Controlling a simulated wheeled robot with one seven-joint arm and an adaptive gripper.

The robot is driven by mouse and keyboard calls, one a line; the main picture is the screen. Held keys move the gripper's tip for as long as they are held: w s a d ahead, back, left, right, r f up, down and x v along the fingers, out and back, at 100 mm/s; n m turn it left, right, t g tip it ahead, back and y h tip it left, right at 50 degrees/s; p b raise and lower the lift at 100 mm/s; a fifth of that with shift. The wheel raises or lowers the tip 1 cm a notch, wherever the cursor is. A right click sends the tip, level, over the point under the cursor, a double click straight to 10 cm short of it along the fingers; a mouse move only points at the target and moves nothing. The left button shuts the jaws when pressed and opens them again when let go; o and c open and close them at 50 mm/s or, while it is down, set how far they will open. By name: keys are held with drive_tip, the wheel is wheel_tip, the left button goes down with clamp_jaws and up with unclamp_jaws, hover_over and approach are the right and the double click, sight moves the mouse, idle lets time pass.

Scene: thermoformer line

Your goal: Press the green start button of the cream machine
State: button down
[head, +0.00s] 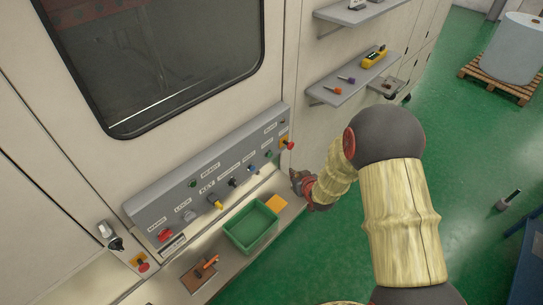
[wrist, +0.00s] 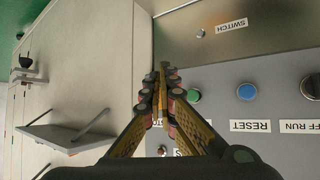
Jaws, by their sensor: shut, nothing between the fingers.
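The cream machine (head: 60,130) fills the left of the head view, with a sloped grey control panel (head: 150,205) along its front. A green button (head: 268,154) sits near the panel's right end, beside the blue reset button (head: 253,169). In the wrist view the green button (wrist: 193,95) is just right of my fingertips, with the blue button (wrist: 247,91) further right. My gripper (head: 296,178) is shut and empty, off the panel's right end in the head view. In the wrist view its fingertips (wrist: 163,72) appear over the panel edge; contact cannot be told. The fingers hide part of the panel.
A red emergency stop (head: 287,143) is at the panel's right end. A green tray (head: 232,236) and an orange-yellow block (head: 277,202) lie on the ledge below. Shelves (head: 345,88) with tools stick out beyond.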

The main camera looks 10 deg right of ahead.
sight(270, 155)
drive_tip(key=shift+w, duration=0.1)
drive_tip(key=w+a+b, duration=0.1)
drive_tip(key=w+a, duration=0.4)
drive_tip(key=w, duration=0.2)
idle(0.4)
drive_tip(key=shift+a+b, duration=0.15)
drive_tip(key=shift+b, duration=0.25)
idle(1.1)
drive_tip(key=shift+w+a+b, duration=0.2)
drive_tip(key=shift+w+b, duration=0.1)
drive_tip(key=shift+w+a+b, duration=0.3)
drive_tip(key=shift+w+b, duration=0.1)
drive_tip(key=shift+w, duration=0.05)
idle(0.8)
drive_tip(key=shift+s+d, duration=0.1)
idle(0.3)
drive_tip(key=shift+s+d, duration=0.45)
drive_tip(key=shift+s, duration=0.25)
drive_tip(key=shift+s+d, duration=0.1)
